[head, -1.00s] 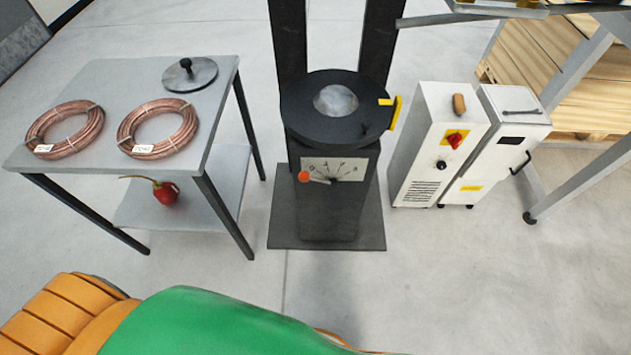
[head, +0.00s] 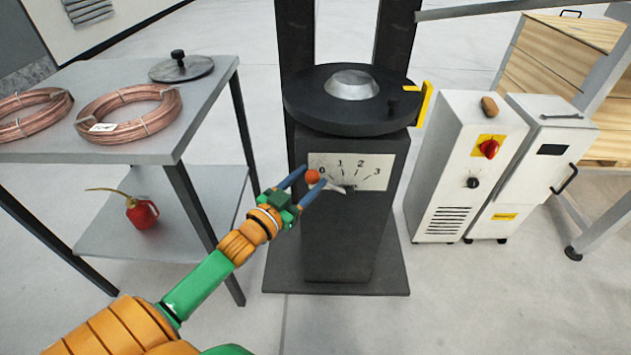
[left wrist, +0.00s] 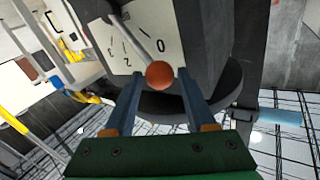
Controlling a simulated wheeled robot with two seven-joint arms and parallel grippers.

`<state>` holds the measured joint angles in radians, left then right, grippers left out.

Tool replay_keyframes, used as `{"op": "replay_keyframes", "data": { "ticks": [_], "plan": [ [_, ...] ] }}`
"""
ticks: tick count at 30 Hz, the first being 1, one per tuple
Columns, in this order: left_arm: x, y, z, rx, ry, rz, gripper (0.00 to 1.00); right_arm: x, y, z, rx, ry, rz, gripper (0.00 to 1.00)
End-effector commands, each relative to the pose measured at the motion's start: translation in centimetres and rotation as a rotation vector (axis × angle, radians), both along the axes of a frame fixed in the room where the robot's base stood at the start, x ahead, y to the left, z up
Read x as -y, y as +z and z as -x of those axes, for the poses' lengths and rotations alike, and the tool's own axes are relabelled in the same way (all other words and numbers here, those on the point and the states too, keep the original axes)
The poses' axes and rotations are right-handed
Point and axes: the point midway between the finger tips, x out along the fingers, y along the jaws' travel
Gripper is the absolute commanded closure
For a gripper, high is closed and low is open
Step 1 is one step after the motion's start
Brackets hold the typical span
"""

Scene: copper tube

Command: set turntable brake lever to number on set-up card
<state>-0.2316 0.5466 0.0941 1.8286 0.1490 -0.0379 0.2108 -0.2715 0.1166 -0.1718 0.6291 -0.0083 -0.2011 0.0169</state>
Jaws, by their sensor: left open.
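The brake lever has an orange-red ball knob (head: 313,176) and a pale metal rod, and stands at the left end of the white number scale (head: 375,170), by the 0. The scale reads 0, 1, 2, 3 and sits on the front of the dark pedestal under the round turntable (head: 350,98). My left gripper (head: 308,181) is open, with its blue fingers on either side of the knob. In the left wrist view the knob (left wrist: 159,75) shows between and just beyond the fingertips (left wrist: 158,75). I cannot tell whether they touch it. No set-up card is clearly seen. My right gripper is out of view.
A grey table (head: 205,90) with copper coils (head: 128,112) and a lidded disc (head: 181,68) stands at left, a red oil can (head: 142,213) on its lower shelf. White cabinets (head: 465,160) stand at right. Floor in front of the pedestal is open.

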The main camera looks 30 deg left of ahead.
Motion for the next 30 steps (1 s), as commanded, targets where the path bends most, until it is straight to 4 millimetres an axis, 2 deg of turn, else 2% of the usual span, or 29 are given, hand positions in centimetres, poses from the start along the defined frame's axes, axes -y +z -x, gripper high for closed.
{"op": "replay_keyframes", "data": {
  "ticks": [6,14,20,30],
  "plan": [
    [0.1,-0.1,-1.7,-0.001,0.000,0.000,0.44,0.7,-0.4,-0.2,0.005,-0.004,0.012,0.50],
    [0.1,-0.1,-1.9,-0.003,0.001,0.000,0.44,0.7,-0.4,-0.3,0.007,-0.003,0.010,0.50],
    [0.1,-0.1,-1.9,-0.003,0.001,0.000,0.98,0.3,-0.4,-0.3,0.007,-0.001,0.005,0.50],
    [0.1,-0.1,-1.8,-0.003,0.000,0.001,1.00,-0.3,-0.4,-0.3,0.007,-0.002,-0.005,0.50]
  ]
}}
